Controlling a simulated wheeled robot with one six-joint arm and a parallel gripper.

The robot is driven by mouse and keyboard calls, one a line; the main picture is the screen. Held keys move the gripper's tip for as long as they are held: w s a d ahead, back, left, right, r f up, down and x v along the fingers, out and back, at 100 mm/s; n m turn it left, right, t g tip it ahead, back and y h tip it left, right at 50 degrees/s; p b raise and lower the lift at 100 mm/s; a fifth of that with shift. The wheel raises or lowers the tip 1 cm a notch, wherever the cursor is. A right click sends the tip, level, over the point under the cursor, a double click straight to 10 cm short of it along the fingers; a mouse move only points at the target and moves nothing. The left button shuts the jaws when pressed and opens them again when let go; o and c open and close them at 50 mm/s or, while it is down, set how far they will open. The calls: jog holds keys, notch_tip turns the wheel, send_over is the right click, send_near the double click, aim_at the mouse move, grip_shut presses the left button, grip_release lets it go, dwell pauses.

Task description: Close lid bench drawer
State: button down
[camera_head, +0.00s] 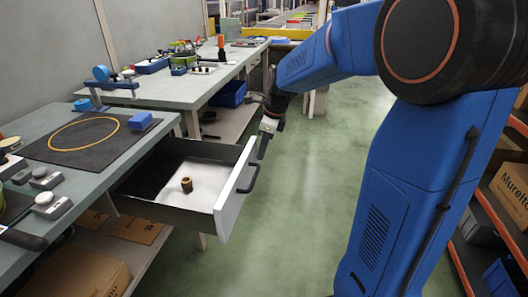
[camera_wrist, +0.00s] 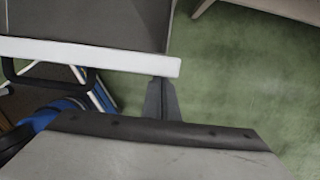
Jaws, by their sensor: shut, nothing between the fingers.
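The bench drawer (camera_head: 157,211) is pulled out from under the near bench. Its white front panel (camera_head: 235,187) carries a dark bar handle (camera_head: 251,176). A small brown cylinder (camera_head: 187,185) stands on the white bottom inside it. My gripper (camera_head: 263,152) points down beside the far end of the front panel, close to the handle; I cannot tell if it touches. In the wrist view, my shut gripper fingers (camera_wrist: 162,98) are empty, just past the end of the white front panel (camera_wrist: 90,55). The handle (camera_wrist: 45,80) shows to their left.
The near bench top holds a black mat (camera_head: 75,142) with a yellow ring, a blue block (camera_head: 140,121) and several small grey items. Boxes sit on the shelf below. The green floor (camera_head: 310,190) right of the drawer is clear. Shelves with boxes (camera_head: 510,195) stand at the right.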

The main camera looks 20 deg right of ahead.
aim_at(190, 141)
jog(key=w+a, duration=0.5)
jog(key=a, duration=0.2)
jog(key=w+a, duration=0.5)
jog(key=a, duration=0.2)
jog(key=w+a, duration=0.6)
jog(key=a, duration=0.2)
jog(key=shift+d, duration=0.1)
